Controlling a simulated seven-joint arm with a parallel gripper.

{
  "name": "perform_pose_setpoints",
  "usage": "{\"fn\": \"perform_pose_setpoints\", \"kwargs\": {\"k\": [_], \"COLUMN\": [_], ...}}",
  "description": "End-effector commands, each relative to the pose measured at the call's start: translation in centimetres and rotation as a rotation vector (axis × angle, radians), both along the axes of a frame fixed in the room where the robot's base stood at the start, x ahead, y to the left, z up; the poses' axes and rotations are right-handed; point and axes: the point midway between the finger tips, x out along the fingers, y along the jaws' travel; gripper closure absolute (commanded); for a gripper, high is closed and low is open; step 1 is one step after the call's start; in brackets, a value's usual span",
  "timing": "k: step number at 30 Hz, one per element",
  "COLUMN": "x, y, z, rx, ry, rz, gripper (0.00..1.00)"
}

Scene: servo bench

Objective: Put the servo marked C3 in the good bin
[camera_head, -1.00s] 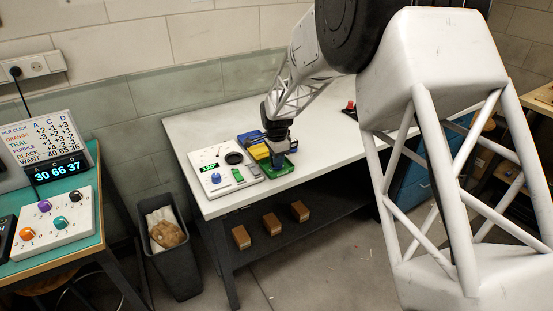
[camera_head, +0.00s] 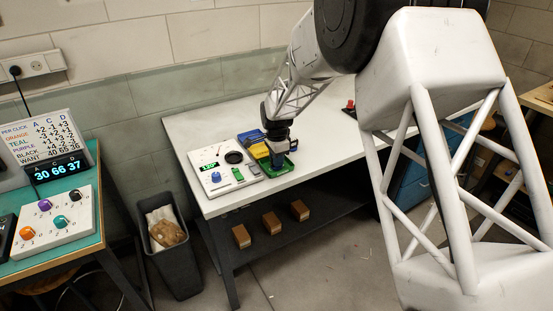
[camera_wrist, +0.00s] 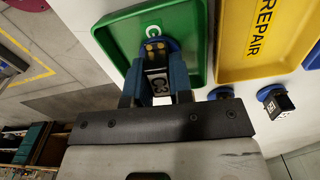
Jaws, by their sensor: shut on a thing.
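The servo marked C3 (camera_wrist: 158,83) has a dark body with a white C3 label. It is between the blue fingers of my gripper (camera_wrist: 158,72) in the wrist view. The good bin is the green tray (camera_wrist: 198,64), with a white G showing and the rest of its word hidden. The servo's blue disc end overlaps the tray in the wrist view; I cannot tell whether it touches the floor of the tray. In the head view my gripper (camera_head: 278,160) is at the green tray (camera_head: 292,168), and the servo is not clearly seen.
The yellow REPAIR tray (camera_wrist: 240,70) lies beside the green one, with a blue tray (camera_head: 251,137) beyond. Another servo (camera_wrist: 280,104) stands on the white table near the trays. A white tester (camera_head: 222,168) with a blue knob is left of the trays. The table behind is mostly clear.

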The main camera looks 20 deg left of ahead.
Motion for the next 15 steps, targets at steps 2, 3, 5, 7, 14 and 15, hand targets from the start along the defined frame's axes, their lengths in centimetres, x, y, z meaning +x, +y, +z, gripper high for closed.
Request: {"fn": "perform_pose_setpoints", "kwargs": {"k": [2, 3, 5, 7, 14, 15], "x": [0.01, 0.01, 0.01, 0.0, 0.0, 0.0], "y": [0.01, 0.01, 0.01, 0.0, 0.0, 0.0], "z": [0.02, 0.02, 0.02, 0.01, 0.01, 0.01], "rx": [0.0, 0.0, 0.0, 0.0, 0.0, 0.0], "ry": [0.0, 0.0, 0.0, 0.0, 0.0, 0.0], "rz": [0.0, 0.0, 0.0, 0.0, 0.0, 0.0], "gripper": [1.0, 1.0, 0.72, 0.61, 0.5, 0.5]}}
